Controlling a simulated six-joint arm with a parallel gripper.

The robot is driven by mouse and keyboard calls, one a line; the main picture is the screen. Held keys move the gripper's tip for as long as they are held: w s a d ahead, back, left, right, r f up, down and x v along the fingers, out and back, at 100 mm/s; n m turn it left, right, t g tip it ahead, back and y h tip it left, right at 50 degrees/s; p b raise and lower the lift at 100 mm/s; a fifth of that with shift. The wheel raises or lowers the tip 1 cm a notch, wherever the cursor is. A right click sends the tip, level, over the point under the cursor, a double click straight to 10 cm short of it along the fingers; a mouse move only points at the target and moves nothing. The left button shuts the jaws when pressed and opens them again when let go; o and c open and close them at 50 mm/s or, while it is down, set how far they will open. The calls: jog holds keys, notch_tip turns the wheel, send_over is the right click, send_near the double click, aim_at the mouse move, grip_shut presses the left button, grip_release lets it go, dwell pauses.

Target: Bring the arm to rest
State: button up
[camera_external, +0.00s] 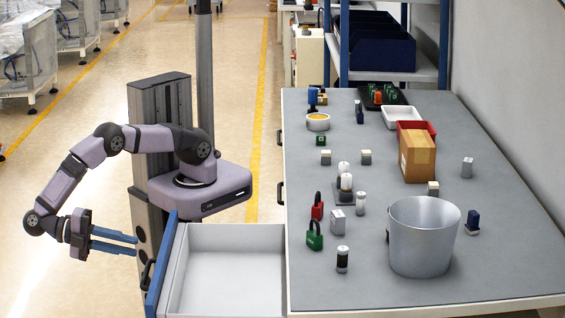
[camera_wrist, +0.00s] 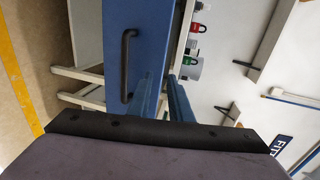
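My gripper (camera_external: 113,240) is at the left in the external view, out over the floor. Its two blue fingers point right, toward the blue front (camera_external: 161,264) of an open drawer. The fingers look apart with nothing between them. In the wrist view my gripper (camera_wrist: 162,82) shows its two blue fingers with a gap between them. The blue drawer front with its dark handle (camera_wrist: 127,65) lies beyond and beside the fingers there. The fingers appear apart from the handle.
The open drawer (camera_external: 228,292) is empty and stands out left of the grey table (camera_external: 385,275). The table holds a metal bucket (camera_external: 424,240), a cardboard box (camera_external: 417,157), padlocks (camera_external: 314,236), a red bin (camera_external: 418,128) and small blocks. Free floor lies around my arm.

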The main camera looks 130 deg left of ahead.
jog(key=shift+r, duration=0.15)
dwell(0.4)
jog(key=w+a+r+g+h+p, duration=0.1)
jog(key=w+a+r+g+p, duration=0.25)
jog(key=w+a, duration=0.35)
jog(key=w+a+r+g+p, duration=0.25)
jog(key=w+a+g, duration=0.3)
jog(key=a, duration=0.35)
jog(key=s+a+r+n+h+p, duration=0.2)
jog(key=a+n+h+p, duration=0.1)
jog(key=a, duration=0.4)
jog(key=s+a+r+n+g+h+p, duration=0.1)
jog(key=s+a+r+n+h+p, duration=0.1)
jog(key=a, duration=0.5)
jog(key=s+a+r+n+g+h+p, duration=0.1)
jog(key=s+a+r+n+h+p, duration=0.1)
jog(key=s+a+n+h+p, duration=0.2)
jog(key=a+h+p, duration=0.1)
jog(key=a, duration=0.2)
jog(key=shift+p, duration=0.3)
